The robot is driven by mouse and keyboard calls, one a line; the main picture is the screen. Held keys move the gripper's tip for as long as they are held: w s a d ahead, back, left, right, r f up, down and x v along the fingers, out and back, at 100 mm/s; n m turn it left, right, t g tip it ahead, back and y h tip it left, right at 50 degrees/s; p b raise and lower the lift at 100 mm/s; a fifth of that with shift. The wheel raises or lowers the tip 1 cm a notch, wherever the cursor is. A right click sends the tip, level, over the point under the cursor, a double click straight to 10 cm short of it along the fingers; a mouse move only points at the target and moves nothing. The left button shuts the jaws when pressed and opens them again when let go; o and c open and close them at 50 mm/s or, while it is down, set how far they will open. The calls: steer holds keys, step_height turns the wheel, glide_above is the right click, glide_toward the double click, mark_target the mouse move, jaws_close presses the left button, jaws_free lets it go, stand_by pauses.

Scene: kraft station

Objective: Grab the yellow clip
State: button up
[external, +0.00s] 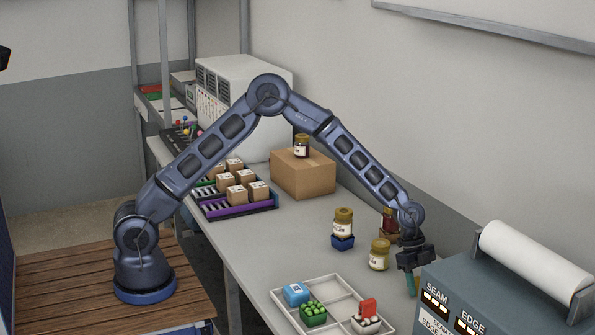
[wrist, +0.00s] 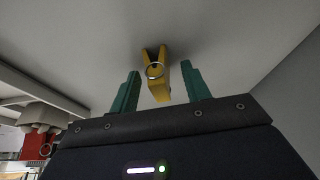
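The yellow clip (wrist: 157,78) is a clothespin-like piece with a metal ring spring. In the wrist view it lies on the grey table, between and just beyond the two green fingertips. My gripper (wrist: 160,88) is open and empty, with a finger on either side of the clip's line. In the external view my gripper (external: 411,285) points down over the right side of the table, left of the seam machine. The clip cannot be made out in the external view.
The seam machine (external: 470,290) stands close to my gripper's right. A white divided tray (external: 335,285) with small items lies to the left. Jars, one a yellow-lidded jar (external: 379,255), stand just behind. A cardboard box (external: 303,175) is farther back.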

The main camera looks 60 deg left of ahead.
jaws_close()
